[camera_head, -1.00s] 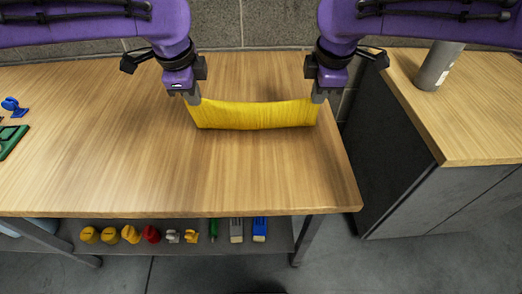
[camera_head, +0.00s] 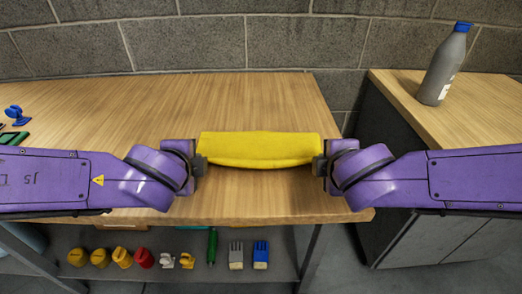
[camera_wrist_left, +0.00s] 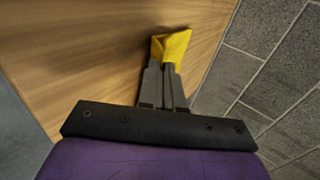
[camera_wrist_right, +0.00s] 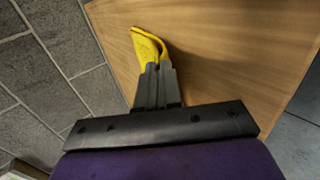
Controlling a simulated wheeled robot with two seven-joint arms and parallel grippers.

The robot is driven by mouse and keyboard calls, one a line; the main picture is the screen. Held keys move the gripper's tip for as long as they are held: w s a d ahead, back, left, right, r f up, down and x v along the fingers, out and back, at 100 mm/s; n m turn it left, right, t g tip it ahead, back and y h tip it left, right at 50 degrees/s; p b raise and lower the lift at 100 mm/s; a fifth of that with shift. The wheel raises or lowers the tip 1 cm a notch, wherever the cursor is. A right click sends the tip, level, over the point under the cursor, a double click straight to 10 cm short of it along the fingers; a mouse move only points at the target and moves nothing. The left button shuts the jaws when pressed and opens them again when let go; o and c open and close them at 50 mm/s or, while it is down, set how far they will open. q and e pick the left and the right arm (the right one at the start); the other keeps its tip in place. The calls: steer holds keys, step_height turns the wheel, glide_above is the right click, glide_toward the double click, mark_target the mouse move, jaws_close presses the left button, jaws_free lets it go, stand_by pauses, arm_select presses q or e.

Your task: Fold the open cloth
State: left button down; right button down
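The yellow cloth (camera_head: 258,149) is stretched between my two grippers over the wooden table (camera_head: 150,105), folded into a strip with a sagging lower edge. My left gripper (camera_head: 201,161) is at its left end, and the left wrist view shows the fingers (camera_wrist_left: 166,72) closed on the cloth (camera_wrist_left: 172,46). My right gripper (camera_head: 318,163) is at its right end, and the right wrist view shows the fingers (camera_wrist_right: 156,72) closed on the cloth (camera_wrist_right: 147,45). The fingertips are partly hidden by the cloth. I cannot tell whether its underside touches the table.
A grey bottle with a blue cap (camera_head: 443,65) stands on the cabinet (camera_head: 400,90) at the right. A blue item (camera_head: 16,114) and a green item (camera_head: 14,138) lie at the table's far left. Several small items sit on the shelf below (camera_head: 290,262). The table's back is clear.

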arm_select(q)
steer(key=shift+s+f, duration=0.1)
steer(key=shift+s, duration=0.05)
arm_select(e)
steer(key=shift+s+f, duration=0.1)
steer(key=shift+s, duration=0.05)
arm_select(q)
steer(key=shift+d, duration=0.1)
steer(key=c, duration=1)
jaws_free()
arm_select(e)
steer(key=c, duration=1)
jaws_free()
steer(key=shift+d, duration=0.1)
arm_select(q)
steer(key=shift+r, duration=0.35)
arm_select(e)
steer(key=shift+s+r, duration=0.1)
steer(key=shift+r, duration=0.25)
arm_select(q)
steer(key=s+r, duration=0.6)
steer(key=r, duration=0.2)
steer(key=shift+r, duration=0.15)
arm_select(e)
steer(key=s+r, duration=0.6)
steer(key=r, duration=0.2)
steer(key=shift+r, duration=0.15)
steer(key=shift+w, duration=0.1)
